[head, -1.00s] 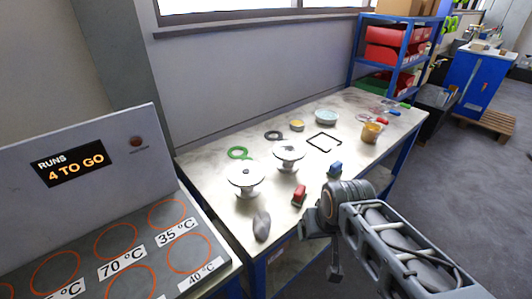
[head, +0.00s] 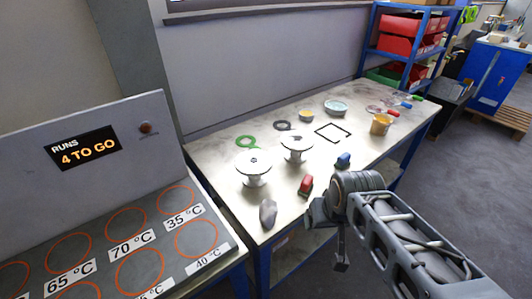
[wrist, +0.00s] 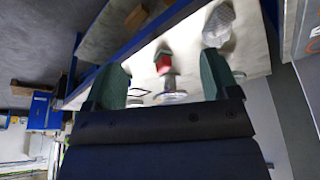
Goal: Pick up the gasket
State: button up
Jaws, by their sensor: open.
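Two flat rings with tabs, which look like gaskets, lie on the table: a green one (head: 247,142) and a dark grey one (head: 282,126). They lie behind two white flanged vessels, the left one (head: 253,167) and the right one (head: 297,147). My gripper (wrist: 163,62) shows in the wrist view as two green fingers spread apart with nothing held between them. In the head view my arm's end is at the table's front edge, well short of the rings. I cannot make out either ring clearly in the wrist view.
The worktable (head: 225,205) also bears a red clamp-like block (head: 306,185), a blue one (head: 343,160), a grey lump (head: 268,212), a black square frame (head: 333,133) and several small dishes. A panel with marked temperature circles (head: 140,250) stands at the left.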

aim_at(288, 128)
jog(key=z, duration=1.95)
jog(key=i, duration=1.95)
jog(key=u, duration=3.5)
jog(key=i, duration=0.55)
jog(key=z, duration=0.05)
